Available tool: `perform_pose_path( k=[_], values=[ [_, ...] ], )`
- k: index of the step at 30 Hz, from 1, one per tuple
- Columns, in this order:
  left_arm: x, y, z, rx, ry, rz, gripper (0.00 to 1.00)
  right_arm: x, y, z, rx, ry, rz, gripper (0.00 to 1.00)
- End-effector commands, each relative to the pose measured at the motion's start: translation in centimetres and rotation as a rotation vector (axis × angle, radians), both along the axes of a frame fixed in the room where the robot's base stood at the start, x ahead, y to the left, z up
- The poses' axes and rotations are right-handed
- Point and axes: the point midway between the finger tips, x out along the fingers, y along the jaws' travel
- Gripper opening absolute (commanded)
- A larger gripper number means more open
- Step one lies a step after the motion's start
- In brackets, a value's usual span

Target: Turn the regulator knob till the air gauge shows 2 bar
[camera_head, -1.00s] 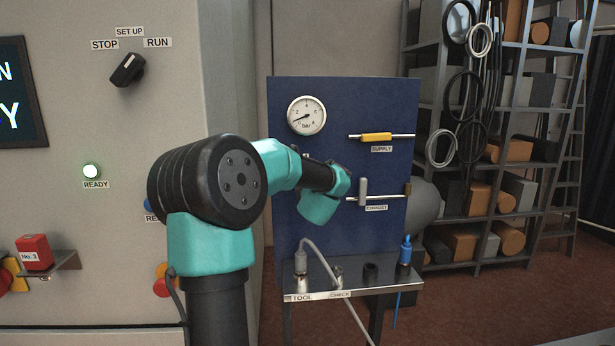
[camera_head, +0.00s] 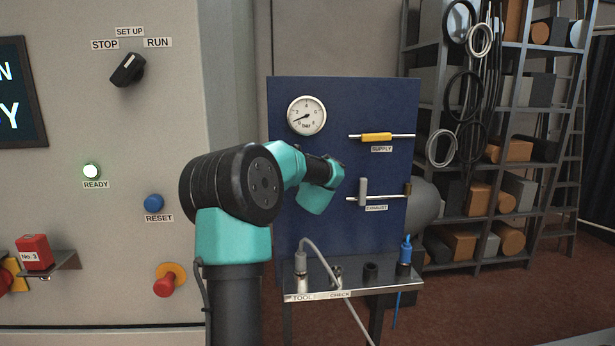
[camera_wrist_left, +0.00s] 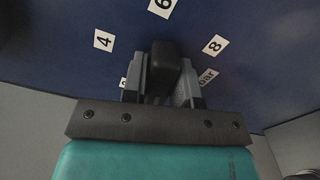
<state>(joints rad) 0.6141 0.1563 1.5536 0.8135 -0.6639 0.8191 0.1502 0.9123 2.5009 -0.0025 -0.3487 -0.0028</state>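The regulator knob (camera_wrist_left: 165,70) is a dark block on the blue panel, amid 4, 6, 8 and bar labels in the left wrist view. A label beside the left finger is partly covered. My left gripper (camera_wrist_left: 163,86) has one finger on each side of the knob, and the knob fills the gap between them. In the head view my left arm and wrist hide the knob and fingers. The air gauge (camera_head: 306,116) is round and white, and its needle points to the lower left, below the 2. My right gripper is not in view.
The panel (camera_head: 345,95) also carries a yellow supply valve (camera_head: 377,137) and a grey exhaust valve (camera_head: 363,190). Below is a metal shelf (camera_head: 350,287) with a hose. A cabinet with a blue reset button (camera_head: 154,203) stands left, and a loaded rack right.

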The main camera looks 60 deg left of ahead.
Motion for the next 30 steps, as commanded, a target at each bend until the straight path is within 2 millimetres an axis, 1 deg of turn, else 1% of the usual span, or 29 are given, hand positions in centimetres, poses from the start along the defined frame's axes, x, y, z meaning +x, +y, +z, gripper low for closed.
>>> perform_pose_path(
  k=[1, 8, 20, 26, 30],
  values=[
    [0.0, -0.01, 0.0, 0.0, 0.0, 0.0, 0.22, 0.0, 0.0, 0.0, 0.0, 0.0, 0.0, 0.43],
    [0.0, -0.01, 0.0, 0.0, 0.0, 0.0, 0.0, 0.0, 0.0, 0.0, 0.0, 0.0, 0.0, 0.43],
    [0.0, -0.02, -0.02, 0.021, 0.045, 0.0, 0.0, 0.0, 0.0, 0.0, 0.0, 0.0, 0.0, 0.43],
    [0.0, -0.02, -0.05, 0.064, 0.135, 0.0, 0.0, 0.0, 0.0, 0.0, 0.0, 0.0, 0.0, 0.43],
    [0.0, -0.02, -0.08, 0.108, 0.228, 0.0, 0.0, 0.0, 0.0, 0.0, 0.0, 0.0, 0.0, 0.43]
  ],
)
